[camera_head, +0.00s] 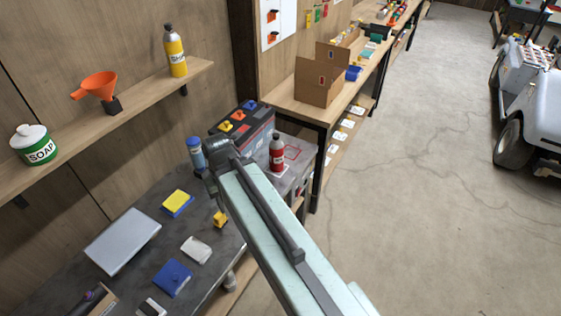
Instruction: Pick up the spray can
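A red can or bottle (277,155) with a dark, narrow top and a pale label band stands upright on the bench's grey end. A blue can (196,153) with a lighter top stands upright further left, close beside the end of my arm. I cannot tell for certain which of the two is the spray can. My gripper (220,152) is at the far end of my pale green arm, between the two and nearer the blue can. Its fingers are not clearly visible, so I cannot tell whether they are open or touch anything.
A dark battery-like box (242,128) with coloured knobs stands behind my gripper. A yellow bottle (175,52), an orange funnel (98,87) and a soap pot (36,147) stand on the wall shelf. Sponge, cloths and a silver case (123,240) lie on the dark bench.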

